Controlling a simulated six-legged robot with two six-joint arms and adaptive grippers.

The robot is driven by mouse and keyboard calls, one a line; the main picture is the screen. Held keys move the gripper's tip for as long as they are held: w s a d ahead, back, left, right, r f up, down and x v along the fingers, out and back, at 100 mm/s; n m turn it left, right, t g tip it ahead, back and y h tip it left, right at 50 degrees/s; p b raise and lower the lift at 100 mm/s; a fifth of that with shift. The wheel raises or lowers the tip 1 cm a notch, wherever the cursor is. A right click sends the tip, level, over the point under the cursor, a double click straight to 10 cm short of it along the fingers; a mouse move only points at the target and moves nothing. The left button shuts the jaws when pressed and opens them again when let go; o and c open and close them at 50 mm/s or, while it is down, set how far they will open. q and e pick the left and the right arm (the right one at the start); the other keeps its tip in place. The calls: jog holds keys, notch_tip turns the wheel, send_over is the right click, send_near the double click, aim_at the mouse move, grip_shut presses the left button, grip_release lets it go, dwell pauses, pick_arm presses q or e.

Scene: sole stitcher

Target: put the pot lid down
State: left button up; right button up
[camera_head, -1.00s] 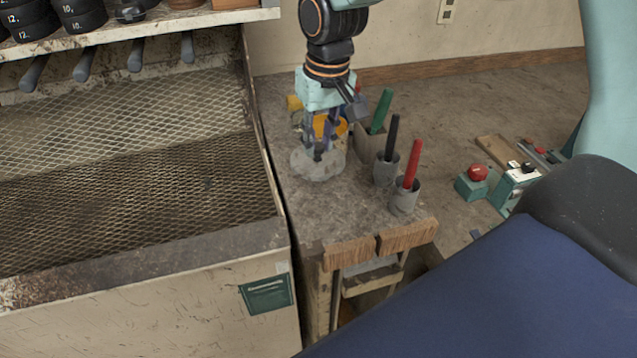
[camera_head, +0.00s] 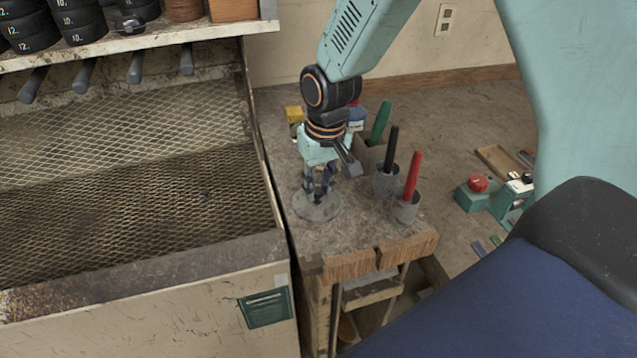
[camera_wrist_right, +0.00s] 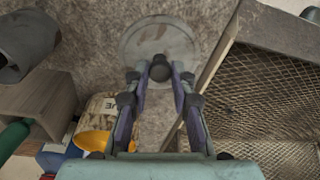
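The pot lid (camera_head: 328,212) is a grey, round, flat disc with a dark knob. It appears to lie flat on the worn bench top (camera_head: 350,240), left of the cups. My right gripper (camera_head: 318,190) points down over it with its fingers on the knob. In the right wrist view the lid (camera_wrist_right: 140,38) shows beyond the fingertips, and the knob (camera_wrist_right: 160,68) sits between both fingers of the gripper (camera_wrist_right: 160,76), which look closed against it. My left gripper is not in view.
Grey cups hold a black-handled tool (camera_head: 391,148) and a red-handled tool (camera_head: 413,175), close on the right. A green handle (camera_head: 380,122) stands behind. A labelled can with yellow (camera_wrist_right: 95,140) is near the gripper. A mesh-floored bin (camera_head: 120,170) borders the bench's left edge.

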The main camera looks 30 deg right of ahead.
aim_at(323, 205)
jog(key=o, duration=0.4)
jog(key=shift+s+r, duration=0.1)
jog(key=shift+o, duration=0.2)
jog(key=shift+r, duration=0.45)
notch_tip(323, 205, up, 11)
jog(key=s, duration=0.1)
jog(key=shift+d+p, duration=0.2)
jog(key=shift+p, duration=0.25)
jog(key=shift+s, duration=0.1)
